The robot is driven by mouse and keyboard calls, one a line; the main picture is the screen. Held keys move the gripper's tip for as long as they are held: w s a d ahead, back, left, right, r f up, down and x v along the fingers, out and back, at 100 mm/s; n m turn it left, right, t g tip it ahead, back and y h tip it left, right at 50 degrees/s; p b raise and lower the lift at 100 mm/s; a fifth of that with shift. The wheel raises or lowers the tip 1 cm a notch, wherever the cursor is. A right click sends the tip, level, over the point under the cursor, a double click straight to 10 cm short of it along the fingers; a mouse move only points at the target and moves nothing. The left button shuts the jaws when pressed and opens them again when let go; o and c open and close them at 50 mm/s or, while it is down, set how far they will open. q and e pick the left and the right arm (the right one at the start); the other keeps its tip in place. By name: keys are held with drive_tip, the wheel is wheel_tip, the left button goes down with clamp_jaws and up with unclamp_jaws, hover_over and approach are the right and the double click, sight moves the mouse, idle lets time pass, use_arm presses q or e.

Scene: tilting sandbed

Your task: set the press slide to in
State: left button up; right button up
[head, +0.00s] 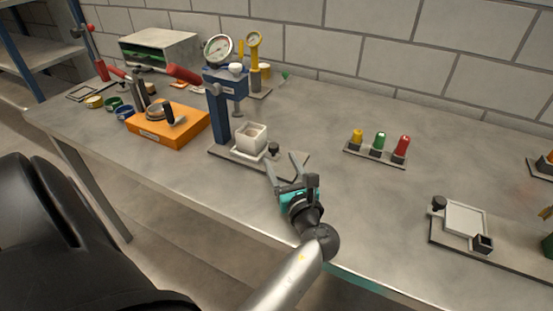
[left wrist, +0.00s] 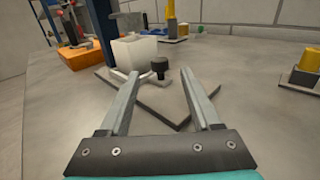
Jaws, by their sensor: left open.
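The blue press (head: 226,96) with a round gauge stands on a grey base plate (head: 292,169). Its slide is a white plate (head: 236,153) carrying a white square cup (head: 251,138), with a black knob (head: 274,149) at its right end. The cup is to the right of the blue column, low and apart from the press head. My left gripper (head: 282,162) is open and empty, just right of the knob. In the left wrist view the knob (left wrist: 160,68) appears between the fingertips (left wrist: 159,76), seemingly just beyond them. My right gripper is not in view.
An orange block (head: 170,127) with a lever stands left of the press. A yellow gauge stand (head: 256,70) is behind it. A plate with yellow, green and red pieces (head: 378,145) is to the right.

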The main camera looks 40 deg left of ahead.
sight(275, 151)
use_arm(q)
drive_tip(key=shift+b+x, duration=0.4)
drive_tip(key=shift+x, duration=1.6)
drive_tip(key=shift+c, duration=0.4)
clamp_jaws()
